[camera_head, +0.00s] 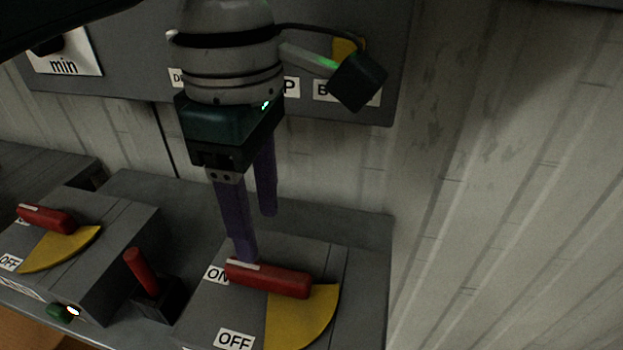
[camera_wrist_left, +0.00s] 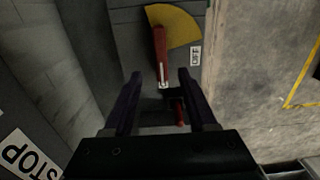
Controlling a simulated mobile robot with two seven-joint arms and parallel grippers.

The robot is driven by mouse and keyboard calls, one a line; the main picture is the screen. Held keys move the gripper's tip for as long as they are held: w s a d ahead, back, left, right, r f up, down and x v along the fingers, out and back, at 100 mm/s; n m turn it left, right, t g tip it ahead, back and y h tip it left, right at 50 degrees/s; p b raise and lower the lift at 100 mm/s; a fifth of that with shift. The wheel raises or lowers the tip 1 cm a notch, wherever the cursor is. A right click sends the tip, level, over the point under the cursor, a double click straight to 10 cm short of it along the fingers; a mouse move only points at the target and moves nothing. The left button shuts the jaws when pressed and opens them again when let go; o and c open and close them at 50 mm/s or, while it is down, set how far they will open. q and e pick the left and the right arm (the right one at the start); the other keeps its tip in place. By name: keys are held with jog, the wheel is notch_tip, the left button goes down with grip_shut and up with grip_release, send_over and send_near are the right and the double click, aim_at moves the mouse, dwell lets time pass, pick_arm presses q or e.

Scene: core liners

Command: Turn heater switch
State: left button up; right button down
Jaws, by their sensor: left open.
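A rotary switch with a red handle (camera_head: 268,278) and a yellow sector plate (camera_head: 305,315) sits on a grey box. The handle's white-marked end lies beside the ON label; the OFF label (camera_head: 235,340) is nearer the front. No label naming the heater is readable. My left gripper (camera_head: 256,235) points down over the handle's white-marked end, its purple fingers apart. In the left wrist view the red handle (camera_wrist_left: 160,55) lies between the lines of the open fingers (camera_wrist_left: 160,76), with its white-marked end toward the gripper. Contact cannot be told. My right gripper is not in view.
A second red-handled switch (camera_head: 45,218) sits on a box to the left. A short red lever (camera_head: 140,270) stands between the boxes. A grey panel (camera_head: 300,115) with labels is on the wall behind my gripper. A corrugated wall (camera_head: 500,200) closes the right side.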

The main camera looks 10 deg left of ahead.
aim_at(267, 271)
pick_arm(q)
notch_tip(267, 271, down, 9)
jog(key=shift+s+r+b, duration=0.1)
jog(key=shift+r+b, duration=0.05)
jog(key=shift+b, duration=0.8)
grip_shut()
jog(key=shift+r, duration=0.1)
dwell(0.6)
